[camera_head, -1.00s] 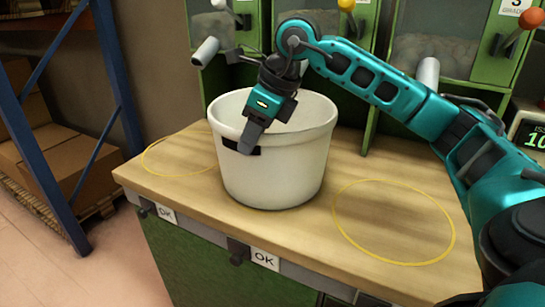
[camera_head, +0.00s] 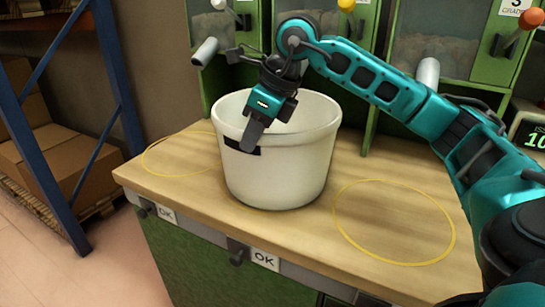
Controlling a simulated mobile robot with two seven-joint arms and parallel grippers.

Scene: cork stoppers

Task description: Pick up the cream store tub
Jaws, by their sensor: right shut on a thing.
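The cream tub (camera_head: 285,165) is upright at the middle of the wooden counter. My right gripper (camera_head: 252,136) is at its near left rim, shut on the tub wall. One grey finger shows outside the wall; the other is hidden. A dark patch shows on the wall beside the finger. Part of a yellow ring shows at the tub's lower left edge. Whether the base touches the counter or is just above it, I cannot tell. My left gripper is not in view.
The wooden counter (camera_head: 330,248) has an empty yellow ring (camera_head: 393,262) at right and another at left, partly behind the tub. Green bins (camera_head: 437,45) with levers stand behind. A blue rack (camera_head: 45,150) with cardboard boxes (camera_head: 72,155) is at left.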

